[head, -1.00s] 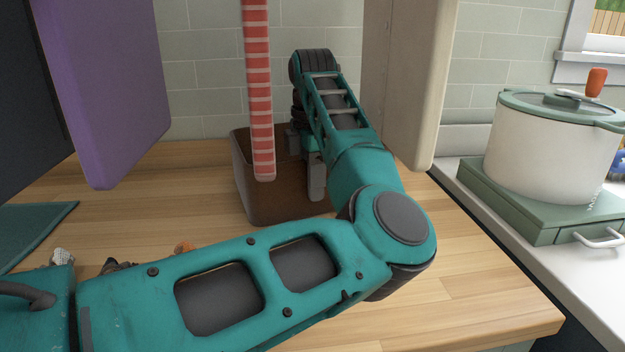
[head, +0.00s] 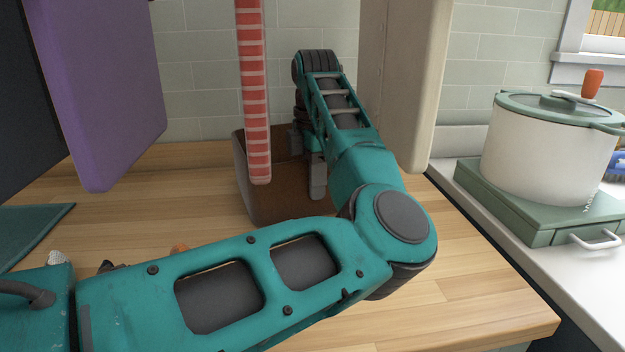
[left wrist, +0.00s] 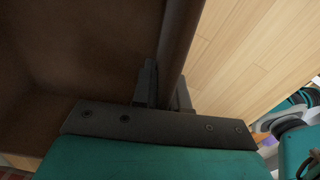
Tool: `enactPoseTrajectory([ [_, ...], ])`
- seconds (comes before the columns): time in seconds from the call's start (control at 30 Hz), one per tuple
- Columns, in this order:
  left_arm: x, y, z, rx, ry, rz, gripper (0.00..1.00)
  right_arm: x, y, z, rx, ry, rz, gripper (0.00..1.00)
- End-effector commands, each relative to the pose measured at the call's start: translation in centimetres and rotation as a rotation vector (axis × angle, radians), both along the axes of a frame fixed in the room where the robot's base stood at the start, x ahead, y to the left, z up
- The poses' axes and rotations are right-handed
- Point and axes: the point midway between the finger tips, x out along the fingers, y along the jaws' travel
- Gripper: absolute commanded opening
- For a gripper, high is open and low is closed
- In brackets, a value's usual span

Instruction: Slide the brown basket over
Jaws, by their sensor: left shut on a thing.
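The brown basket (head: 275,200) stands upright on the wooden counter, near the tiled back wall in the head view. My left arm reaches over from the left and hides part of the basket's right side. My left gripper (head: 312,175) is at the basket's right wall. In the left wrist view, my left gripper (left wrist: 165,95) has one finger inside and one outside the basket's wall (left wrist: 180,40), shut on it. The basket's inside fills the left of that view. My right gripper is not in view.
A white pot (head: 545,150) stands on a green stove (head: 540,205) at right. Small items are partly hidden behind my arm.

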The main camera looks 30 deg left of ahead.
Motion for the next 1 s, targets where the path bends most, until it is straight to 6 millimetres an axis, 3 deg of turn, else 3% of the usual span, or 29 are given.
enactPoseTrajectory([
  [0.3,0.48,0.15,0.16,0.009,-0.017,0.004,0.0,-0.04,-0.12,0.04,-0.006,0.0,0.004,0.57],
  [0.33,0.48,0.16,0.17,0.009,-0.018,0.004,0.14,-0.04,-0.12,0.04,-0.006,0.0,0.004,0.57],
  [0.63,0.39,0.09,0.09,0.007,-0.012,0.003,0.43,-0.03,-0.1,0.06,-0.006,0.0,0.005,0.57],
  [1.0,0.17,0.16,-0.02,0.006,-0.009,0.001,0.43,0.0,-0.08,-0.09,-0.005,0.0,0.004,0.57],
])
